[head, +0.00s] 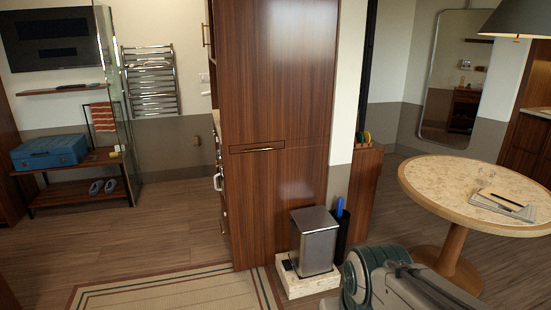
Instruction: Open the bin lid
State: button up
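A grey metal bin (312,245) with a flat, slightly sloping top stands on a pale low plinth (307,285) in front of a tall wooden cabinet. Its lid (314,219) looks shut. A small dark part, perhaps a pedal, shows at the bin's lower left. My arm shows at the bottom right, in front of and to the right of the bin. My gripper cannot be made out in the head view.
A dark holder with a blue item (340,208) stands just right of the bin. A round table (430,187) with papers is at the right. The tall cabinet (272,110) rises behind the bin. Open floor and a striped rug (175,293) lie to the left.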

aim_at(316, 219)
jog(key=u, duration=0.1)
jog(key=i, duration=0.85)
jog(key=u, duration=0.5)
jog(key=i, duration=1.95)
jog(key=z, duration=0.35)
